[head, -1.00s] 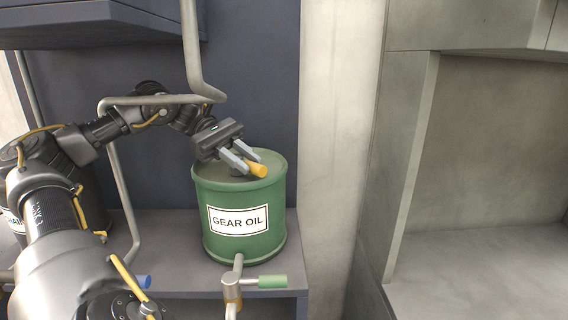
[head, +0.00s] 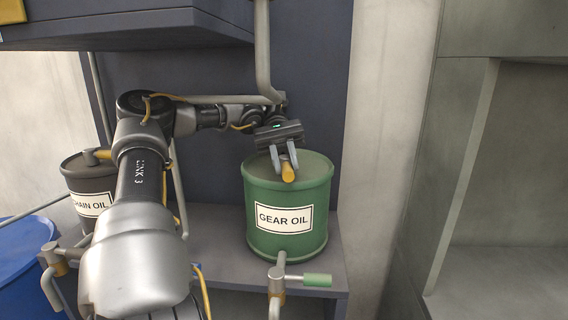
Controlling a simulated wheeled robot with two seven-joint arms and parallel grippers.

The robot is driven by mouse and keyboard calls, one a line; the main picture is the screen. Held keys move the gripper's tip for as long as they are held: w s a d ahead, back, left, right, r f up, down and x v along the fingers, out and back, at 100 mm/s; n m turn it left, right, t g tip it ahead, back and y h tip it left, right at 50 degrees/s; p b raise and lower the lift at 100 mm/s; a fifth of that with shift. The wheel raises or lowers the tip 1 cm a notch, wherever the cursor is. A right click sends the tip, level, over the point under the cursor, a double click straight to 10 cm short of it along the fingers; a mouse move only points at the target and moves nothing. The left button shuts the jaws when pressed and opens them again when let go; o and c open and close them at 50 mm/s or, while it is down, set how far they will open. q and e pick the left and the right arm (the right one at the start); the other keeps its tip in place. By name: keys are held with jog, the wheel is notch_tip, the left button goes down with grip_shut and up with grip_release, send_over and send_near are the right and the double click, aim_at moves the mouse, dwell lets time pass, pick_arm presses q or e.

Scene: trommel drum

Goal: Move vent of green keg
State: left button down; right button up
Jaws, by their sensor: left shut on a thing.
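The green keg (head: 262,236), labelled "GEAR OIL", stands upright on a grey shelf. Its vent (head: 288,172) shows as a yellow-orange handle on top of the lid, pointing toward the camera. My left gripper (head: 284,158) is over the lid, with its two fingers shut around the vent handle. The base of the vent is hidden behind the fingers. My right gripper is not in view.
A dark keg (head: 84,190) labelled "CHAIN OIL" stands at the left. A tap with a green handle (head: 317,280) is below the green keg. A grey pipe (head: 262,50) runs down just behind my left gripper. A blue drum (head: 22,262) is at lower left.

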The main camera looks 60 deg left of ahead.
pick_arm(q)
jog(key=shift+s+f+m+g, duration=0.1)
jog(key=shift+f+m+g, duration=0.2)
jog(key=shift+m+g, duration=0.1)
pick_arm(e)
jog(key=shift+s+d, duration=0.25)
pick_arm(q)
jog(key=shift+y, duration=0.3)
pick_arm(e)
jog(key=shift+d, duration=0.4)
pick_arm(q)
jog(key=shift+f, duration=0.1)
